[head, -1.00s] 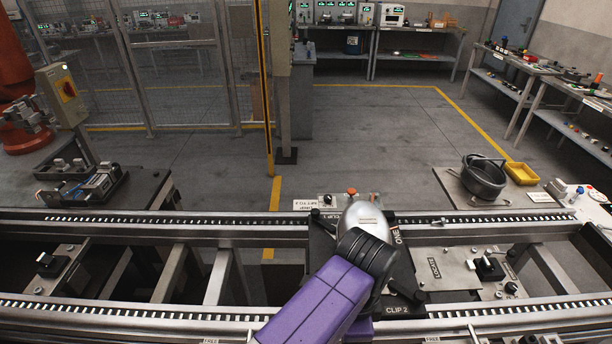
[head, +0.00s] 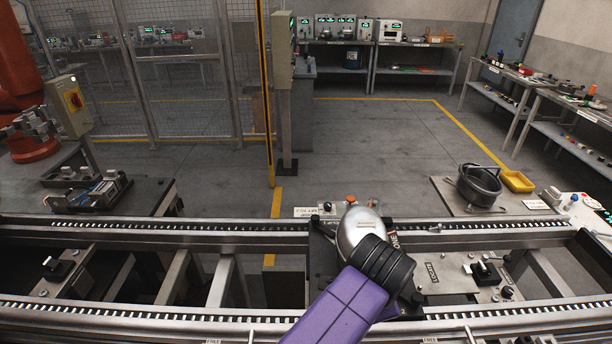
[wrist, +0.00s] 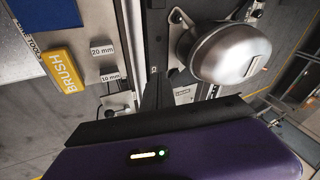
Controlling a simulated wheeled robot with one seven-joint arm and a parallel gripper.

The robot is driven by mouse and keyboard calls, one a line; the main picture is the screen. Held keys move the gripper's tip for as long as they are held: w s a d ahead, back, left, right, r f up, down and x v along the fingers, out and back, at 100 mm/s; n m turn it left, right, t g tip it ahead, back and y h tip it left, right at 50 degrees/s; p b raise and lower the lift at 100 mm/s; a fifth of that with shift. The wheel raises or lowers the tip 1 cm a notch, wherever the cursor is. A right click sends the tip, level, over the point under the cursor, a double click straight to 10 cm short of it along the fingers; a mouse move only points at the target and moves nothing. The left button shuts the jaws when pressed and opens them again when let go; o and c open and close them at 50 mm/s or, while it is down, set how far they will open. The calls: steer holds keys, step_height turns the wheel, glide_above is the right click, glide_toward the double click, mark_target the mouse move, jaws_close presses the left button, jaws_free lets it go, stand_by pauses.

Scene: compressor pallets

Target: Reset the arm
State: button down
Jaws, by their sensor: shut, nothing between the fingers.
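My gripper (wrist: 157,92) shows in the wrist view as dark fingers reaching up from my purple wrist body. It is shut and empty. A silver domed compressor (wrist: 230,52) is to the right of the fingers, apart from them in the picture. In the head view my purple arm and its black joint reach over the conveyor and hide my gripper. The silver dome (head: 358,228) shows just beyond the black joint, over a dark pallet (head: 322,262) that my arm partly covers.
Conveyor rails (head: 150,228) cross the view. A yellow-edged post (head: 265,95) and mesh fence stand behind. A yellow brush block (wrist: 64,72) is left in the wrist view.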

steer(key=w+d+r+n+t+h, duration=0.1)
steer(key=w+d+r+t+h, duration=0.25)
steer(key=d+r, duration=0.45)
steer(key=w+d+r+n+t+h, duration=0.2)
steer(key=w+d+r+t+h, duration=0.15)
steer(key=d+r, duration=0.5)
step_height(320, 180, up, 12)
steer(key=s+n+t+b, duration=0.1)
steer(key=s+n+t, duration=0.2)
steer(key=n+t, duration=0.45)
steer(key=s+a+f+n+t+y+b, duration=0.1)
steer(key=s+a+f+n+y, duration=0.45)
steer(key=s+y, duration=0.2)
steer(key=s+a+f+n+t+y+b, duration=0.1)
steer(key=s+a+f+n+y, duration=0.3)
steer(key=s+f+n+y, duration=0.3)
steer(key=s+f+m+g+h, duration=0.1)
steer(key=s+f+m+g, duration=0.1)
steer(key=s+f, duration=0.3)
steer(key=s+f+m+g+h+b, duration=0.1)
steer(key=s+f, duration=0.4)
steer(key=s, duration=0.7)
steer(key=s+a+f+m+g+h, duration=0.1)
steer(key=s+f+m+g+h, duration=0.2)
steer(key=s+f, duration=0.3)
steer(key=s+m, duration=0.1)
steer(key=s, duration=0.2)
steer(key=shift+s, duration=0.35)
